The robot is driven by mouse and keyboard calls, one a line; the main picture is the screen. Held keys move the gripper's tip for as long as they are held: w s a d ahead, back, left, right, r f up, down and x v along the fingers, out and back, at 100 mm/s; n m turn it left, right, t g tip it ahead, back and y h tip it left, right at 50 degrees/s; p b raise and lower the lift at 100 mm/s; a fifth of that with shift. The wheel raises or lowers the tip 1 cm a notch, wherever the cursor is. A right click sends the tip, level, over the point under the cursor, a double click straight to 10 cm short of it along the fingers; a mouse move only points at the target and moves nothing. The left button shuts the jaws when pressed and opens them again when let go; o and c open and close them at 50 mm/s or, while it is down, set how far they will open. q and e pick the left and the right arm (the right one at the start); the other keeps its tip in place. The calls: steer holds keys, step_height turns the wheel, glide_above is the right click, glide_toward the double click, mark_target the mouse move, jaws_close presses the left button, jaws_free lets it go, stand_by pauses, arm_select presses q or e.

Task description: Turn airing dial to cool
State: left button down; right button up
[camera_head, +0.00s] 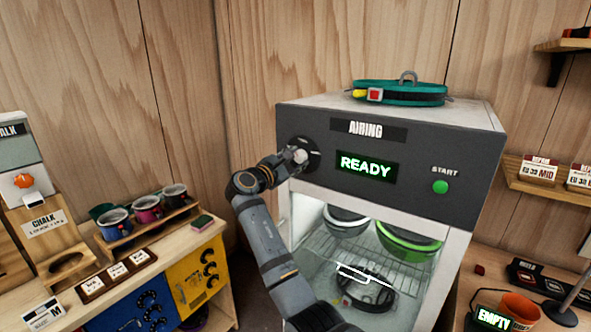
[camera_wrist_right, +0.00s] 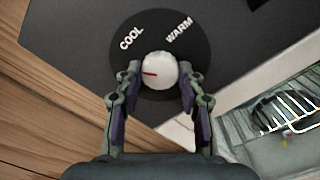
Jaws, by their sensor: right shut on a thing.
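The airing dial is a white knob (camera_wrist_right: 160,71) on a round black disc, at the left of the AIRING cabinet's dark front panel (camera_head: 420,172). In the right wrist view, COOL (camera_wrist_right: 131,39) is printed at its upper left and WARM (camera_wrist_right: 179,30) at its upper right. The knob's red mark points left, somewhat below the COOL label. My right gripper (camera_wrist_right: 160,78) has a finger on each side of the knob and is shut on it. In the head view this gripper (camera_head: 297,157) covers most of the dial. My left gripper is not in view.
The cabinet display (camera_head: 366,166) reads READY, with a green START button (camera_head: 440,187) to its right. A teal harness or belt (camera_head: 400,93) lies on top. Helmets (camera_head: 407,244) and a dark coil sit inside the open cabinet. A bench with mugs (camera_head: 147,208) stands left.

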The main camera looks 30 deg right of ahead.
steer(key=m+b, duration=0.3)
steer(key=shift+f+m, duration=0.2)
steer(key=shift+m, duration=0.1)
steer(key=shift+r+m+b, duration=0.15)
steer(key=shift+m+b, duration=1.25)
steer(key=shift+m, duration=0.2)
steer(key=o, duration=1.2)
steer(key=v, duration=1.2)
